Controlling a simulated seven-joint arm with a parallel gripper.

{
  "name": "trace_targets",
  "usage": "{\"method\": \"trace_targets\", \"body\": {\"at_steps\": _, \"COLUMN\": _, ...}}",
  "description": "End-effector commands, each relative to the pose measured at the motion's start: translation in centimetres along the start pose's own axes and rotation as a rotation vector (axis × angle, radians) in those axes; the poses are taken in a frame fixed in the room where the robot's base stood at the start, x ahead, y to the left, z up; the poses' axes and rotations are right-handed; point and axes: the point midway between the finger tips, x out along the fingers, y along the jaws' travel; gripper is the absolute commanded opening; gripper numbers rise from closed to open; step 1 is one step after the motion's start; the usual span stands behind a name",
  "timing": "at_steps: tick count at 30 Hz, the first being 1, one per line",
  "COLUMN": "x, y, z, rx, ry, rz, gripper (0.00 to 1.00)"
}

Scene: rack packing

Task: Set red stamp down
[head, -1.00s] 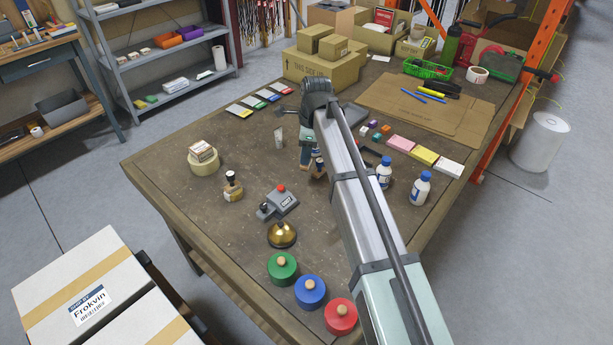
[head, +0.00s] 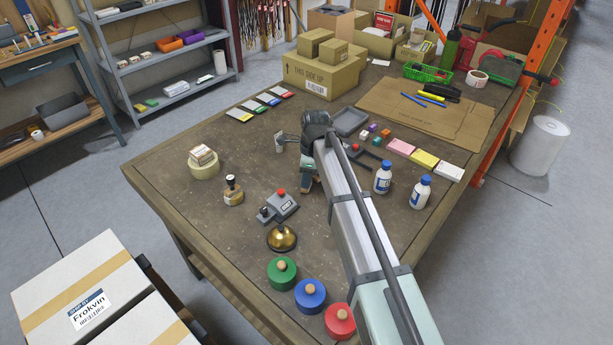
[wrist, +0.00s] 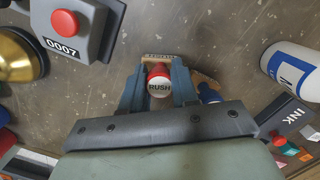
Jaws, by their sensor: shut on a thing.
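The red stamp (wrist: 159,84) has a round top marked RUSH and stands between the fingers of my gripper (wrist: 159,95) in the wrist view. My gripper is shut on it. A pale wooden edge (wrist: 158,57) shows just beyond the stamp. In the head view my gripper (head: 306,178) is low over the middle of the table, and I cannot make out the stamp there. I cannot tell whether its base touches the table. A blue-topped stamp (wrist: 208,93) is close to the right finger, partly hidden.
A grey counter with a red button (head: 281,205) and a brass bell (head: 282,237) stand left of my gripper. White bottles (head: 383,178) are to the right. Table (head: 185,240) has bare room at front left.

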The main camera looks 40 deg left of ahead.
Motion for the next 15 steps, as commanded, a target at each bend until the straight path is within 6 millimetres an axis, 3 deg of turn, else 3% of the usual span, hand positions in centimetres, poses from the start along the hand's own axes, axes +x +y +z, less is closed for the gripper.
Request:
{"method": "trace_targets", "body": {"at_steps": 2, "x": 0.20, "y": 0.00, "z": -0.02, "rx": 0.000, "ry": 0.000, "rz": 0.000, "gripper": 0.00}}
{"method": "trace_targets", "body": {"at_steps": 3, "x": 0.26, "y": 0.01, "z": -0.03, "rx": 0.000, "ry": 0.000, "rz": 0.000, "gripper": 0.30}}
{"method": "trace_targets", "body": {"at_steps": 11, "x": 0.21, "y": 0.00, "z": -0.02, "rx": 0.000, "ry": 0.000, "rz": 0.000, "gripper": 0.55}}
{"method": "trace_targets", "body": {"at_steps": 15, "x": 0.20, "y": 0.00, "z": -0.02, "rx": 0.000, "ry": 0.000, "rz": 0.000, "gripper": 0.55}}
